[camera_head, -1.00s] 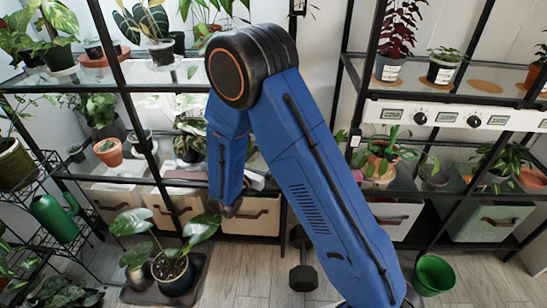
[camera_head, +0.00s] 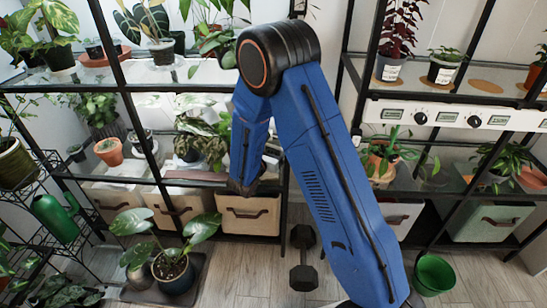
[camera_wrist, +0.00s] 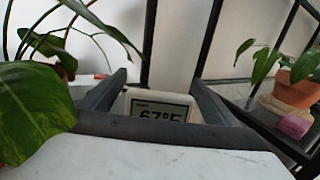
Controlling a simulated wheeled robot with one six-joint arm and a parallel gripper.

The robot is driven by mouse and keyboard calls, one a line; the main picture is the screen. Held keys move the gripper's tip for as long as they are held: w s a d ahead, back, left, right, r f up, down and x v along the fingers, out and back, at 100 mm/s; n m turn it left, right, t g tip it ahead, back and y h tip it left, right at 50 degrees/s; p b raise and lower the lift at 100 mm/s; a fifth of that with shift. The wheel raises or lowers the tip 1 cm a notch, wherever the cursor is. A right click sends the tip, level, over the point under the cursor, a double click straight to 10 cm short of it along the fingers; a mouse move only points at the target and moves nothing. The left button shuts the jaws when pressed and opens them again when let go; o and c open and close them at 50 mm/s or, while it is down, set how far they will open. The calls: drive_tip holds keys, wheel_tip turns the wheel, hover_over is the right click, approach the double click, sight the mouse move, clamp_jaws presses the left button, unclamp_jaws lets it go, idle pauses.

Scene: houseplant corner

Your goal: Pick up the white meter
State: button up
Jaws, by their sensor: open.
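The white meter (camera_wrist: 131,101) shows in the wrist view, with a grey display reading about 67°F. It appears between the two dark fingers of my gripper (camera_wrist: 157,78), and its lower part is hidden behind the gripper's dark crossbar. The fingers are apart, and I cannot tell whether either touches the meter. In the head view my gripper (camera_head: 243,187) hangs in front of the left rack's lower shelf, above the fabric bins. I cannot make out the meter in the head view.
Large green leaves (camera_wrist: 35,108) crowd the left of the wrist view. A terracotta pot (camera_wrist: 296,90) and a pink block (camera_wrist: 293,126) stand at the right. Black rack posts (camera_head: 135,125) are close by. A dumbbell (camera_head: 303,257) and green bucket (camera_head: 434,274) are on the floor.

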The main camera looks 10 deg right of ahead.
drive_tip(key=c, duration=1.2)
